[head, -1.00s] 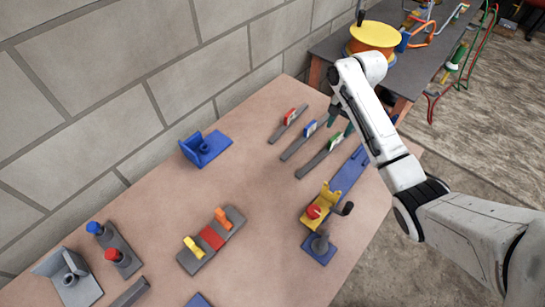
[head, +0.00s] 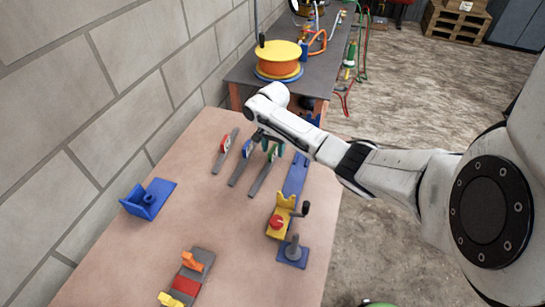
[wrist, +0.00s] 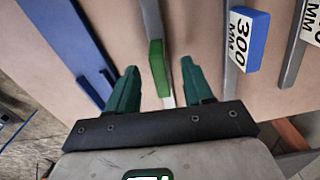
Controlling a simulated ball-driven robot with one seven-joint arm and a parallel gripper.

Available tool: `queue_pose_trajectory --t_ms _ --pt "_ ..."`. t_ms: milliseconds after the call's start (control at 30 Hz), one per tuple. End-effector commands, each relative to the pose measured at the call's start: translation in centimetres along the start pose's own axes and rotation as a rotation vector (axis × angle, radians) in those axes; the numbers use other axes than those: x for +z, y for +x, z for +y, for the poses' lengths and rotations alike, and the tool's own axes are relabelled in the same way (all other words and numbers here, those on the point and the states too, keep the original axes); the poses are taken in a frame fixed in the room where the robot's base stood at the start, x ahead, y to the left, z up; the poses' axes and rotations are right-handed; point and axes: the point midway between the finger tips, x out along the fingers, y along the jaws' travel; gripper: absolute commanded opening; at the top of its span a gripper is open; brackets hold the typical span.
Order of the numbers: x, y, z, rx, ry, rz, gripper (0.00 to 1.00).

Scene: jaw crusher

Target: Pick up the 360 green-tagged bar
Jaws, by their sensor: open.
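The green-tagged bar (head: 262,177) lies on the tan table, the rightmost of three grey bars. In the wrist view its green tag (wrist: 157,68) stands between the two fingertips, seen edge-on, so its number is hidden. My gripper (wrist: 159,72) is open with teal fingers. A gap shows on each side of the tag, and I cannot tell how far above the bar the fingertips are. In the head view my gripper (head: 270,147) hangs over the bar's far end and partly covers the tag.
A blue-tagged bar (head: 240,173) reading 300 MM and a red-tagged bar (head: 221,158) lie to the left. A long blue part (head: 296,177) lies close on the right, with a yellow fixture (head: 281,217) nearer. A blue bracket (head: 148,198) stands at the left.

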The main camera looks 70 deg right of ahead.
Motion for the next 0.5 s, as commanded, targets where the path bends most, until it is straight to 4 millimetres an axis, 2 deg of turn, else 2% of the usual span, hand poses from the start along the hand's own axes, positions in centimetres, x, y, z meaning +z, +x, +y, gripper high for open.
queue_pose_trajectory --t_ms 100,200,467,500 --pt "0.0 1.7 -0.1 0.003 0.0 0.001 0.51" --pt "0.0 2.4 -0.1 0.001 0.0 0.001 0.51" --pt "0.0 2.6 -0.1 -0.001 0.0 0.001 0.51" --pt "0.0 2.6 -0.1 -0.001 -0.001 0.001 0.48"
